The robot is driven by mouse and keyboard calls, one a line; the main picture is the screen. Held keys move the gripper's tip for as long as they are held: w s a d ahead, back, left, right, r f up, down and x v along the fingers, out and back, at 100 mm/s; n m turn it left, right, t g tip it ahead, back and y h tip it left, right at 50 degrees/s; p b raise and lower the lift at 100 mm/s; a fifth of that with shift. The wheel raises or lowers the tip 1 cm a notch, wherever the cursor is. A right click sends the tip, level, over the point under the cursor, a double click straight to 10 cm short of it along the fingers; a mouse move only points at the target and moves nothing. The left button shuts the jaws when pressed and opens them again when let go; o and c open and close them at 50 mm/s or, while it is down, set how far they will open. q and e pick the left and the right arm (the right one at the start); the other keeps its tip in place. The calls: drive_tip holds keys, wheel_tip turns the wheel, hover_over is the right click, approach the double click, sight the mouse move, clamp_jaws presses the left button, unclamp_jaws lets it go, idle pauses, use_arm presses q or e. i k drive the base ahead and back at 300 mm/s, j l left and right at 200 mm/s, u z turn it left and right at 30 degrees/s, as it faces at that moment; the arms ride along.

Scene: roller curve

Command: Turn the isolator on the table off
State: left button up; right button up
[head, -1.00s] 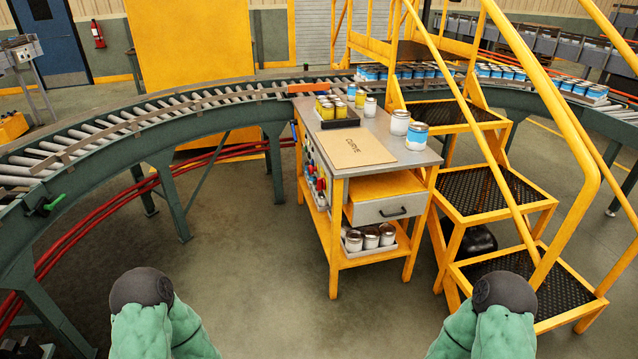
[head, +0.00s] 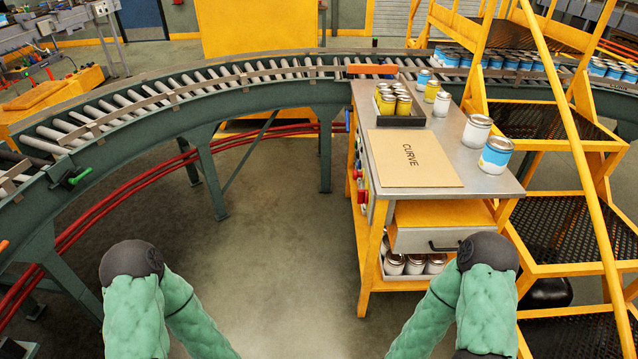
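The table is a yellow-framed workbench with a grey metal top (head: 445,150), right of centre in the head view. I cannot make out the isolator for certain. Small red, blue and dark items (head: 359,178) hang or are mounted on the bench's left side, seen edge-on and too small to tell apart. Only parts of my two green arms show at the bottom of the view, with dark round joints. Neither gripper is in view. Both arms are apart from the bench in the picture, except that my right arm overlaps its lower front.
A brown CURVE board (head: 414,158), a black tray (head: 400,119) of yellow cans and several other cans are on the bench. A curved roller conveyor (head: 190,95) runs behind and left. Yellow steps (head: 560,180) stand right. Floor (head: 285,230) left of the bench is clear.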

sight(362, 194)
drive_tip(key=i+j+u, duration=0.15)
drive_tip(key=i+u, duration=0.85)
drive_tip(key=i+j+z, duration=0.1)
drive_tip(key=i+z, duration=0.15)
drive_tip(key=i+j+z, duration=0.2)
drive_tip(key=i, duration=0.25)
